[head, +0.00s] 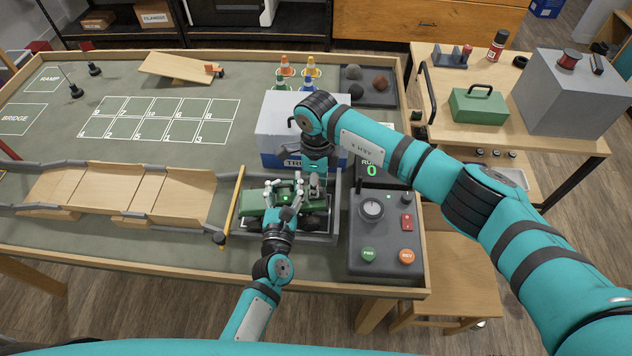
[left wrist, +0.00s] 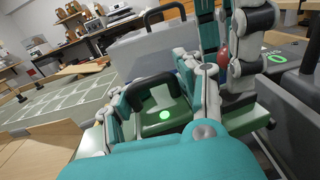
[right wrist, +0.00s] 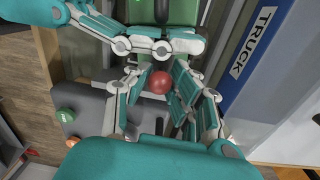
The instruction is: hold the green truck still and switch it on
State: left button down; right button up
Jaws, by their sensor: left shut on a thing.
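The green truck (head: 256,199) sits in a grey tray-like bay (head: 337,205) at the table's front. My left gripper (head: 284,192) is shut on the truck's body from the front; the truck also shows in the left wrist view (left wrist: 161,100). A bright green spot shows on its top. My right gripper (head: 315,186) points down at the truck's right part. In the right wrist view, a red ball-shaped knob (right wrist: 160,82) is between its fingers; the knob also shows in the left wrist view (left wrist: 223,58). Whether the fingers press on it is unclear. The knob's base is hidden.
A grey box labelled TRUCK (head: 283,137) stands just behind the bay. A control panel (head: 383,238) with a dial and buttons is to the right, beside a display reading 0 (head: 371,170). Wooden ramps (head: 140,194) and a yellow bar (head: 234,205) lie left.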

grip_shut()
jog(key=shift+a+h, duration=0.25)
jog(key=shift+h, duration=0.45)
jog(key=o, duration=0.6)
grip_release()
jog(key=r, duration=0.4)
jog(key=a+r, duration=0.1)
jog(key=r, duration=0.7)
jog(key=shift+w+a, duration=0.1)
jog(key=shift+a, duration=0.1)
